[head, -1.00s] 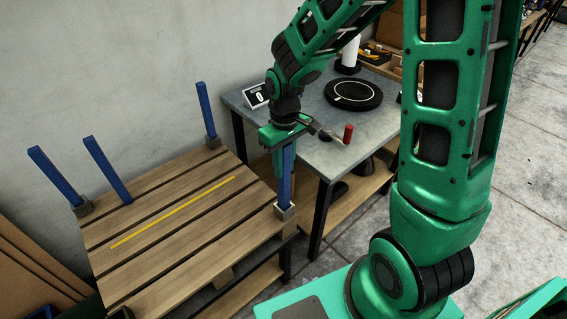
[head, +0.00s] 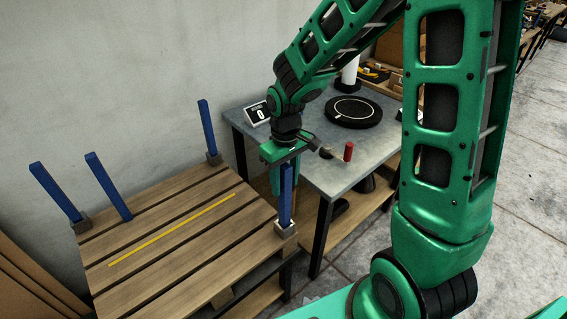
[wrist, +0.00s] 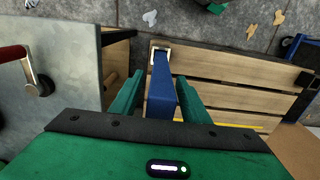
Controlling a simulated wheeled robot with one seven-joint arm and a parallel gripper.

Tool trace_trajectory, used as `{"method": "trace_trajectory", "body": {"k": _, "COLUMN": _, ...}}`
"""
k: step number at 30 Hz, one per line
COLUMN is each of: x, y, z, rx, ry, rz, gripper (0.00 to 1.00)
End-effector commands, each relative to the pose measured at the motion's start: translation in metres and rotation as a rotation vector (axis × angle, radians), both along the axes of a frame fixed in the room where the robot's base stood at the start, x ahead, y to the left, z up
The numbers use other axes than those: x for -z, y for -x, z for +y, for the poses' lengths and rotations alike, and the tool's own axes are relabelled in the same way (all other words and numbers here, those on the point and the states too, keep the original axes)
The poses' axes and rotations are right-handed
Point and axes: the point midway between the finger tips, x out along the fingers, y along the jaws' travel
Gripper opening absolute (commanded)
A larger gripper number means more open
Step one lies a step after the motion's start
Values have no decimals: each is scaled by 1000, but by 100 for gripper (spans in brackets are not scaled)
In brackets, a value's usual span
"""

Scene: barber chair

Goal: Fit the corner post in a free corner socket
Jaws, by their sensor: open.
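A blue corner post (head: 286,195) stands upright at the pallet's near right corner, its foot in a grey socket (head: 286,229). My gripper (head: 282,176) is open around the post's upper part. In the wrist view, the green fingers (wrist: 160,96) lie on either side of the post (wrist: 162,82), and its far end sits within the pale socket rim (wrist: 160,49). Another post (head: 208,128) stands in the far right corner socket (head: 214,158). A third post (head: 56,190) leans in the left corner socket (head: 82,223). One more blue post (head: 107,185) is tilted beside it, its lower end by the slats.
The slatted wooden pallet (head: 185,205) carries a yellow strip (head: 172,230). A grey table (head: 310,135) close behind my gripper holds a black round plate (head: 353,111), a small display (head: 257,113) and a red-handled thing (head: 348,151). A wall runs along the back left.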

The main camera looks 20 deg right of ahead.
Motion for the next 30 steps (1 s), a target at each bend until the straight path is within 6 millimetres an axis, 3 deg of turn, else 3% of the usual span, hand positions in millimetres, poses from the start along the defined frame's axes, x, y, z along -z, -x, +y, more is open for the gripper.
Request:
{"method": "trace_trajectory", "body": {"k": 15, "x": -99, "y": -1, "z": 0, "rx": 0, "ry": 1, "rz": -3, "gripper": 42}}
{"method": "trace_trajectory", "body": {"k": 21, "x": -116, "y": -1, "z": 0, "rx": -1, "ry": 0, "rz": -2, "gripper": 42}}
{"method": "trace_trajectory", "body": {"k": 27, "x": -119, "y": 0, "z": -1, "rx": 1, "ry": 1, "rz": 0, "gripper": 42}}
{"method": "trace_trajectory", "body": {"k": 30, "x": -122, "y": 6, "z": -11, "rx": 31, "ry": 8, "rz": -2, "gripper": 42}}
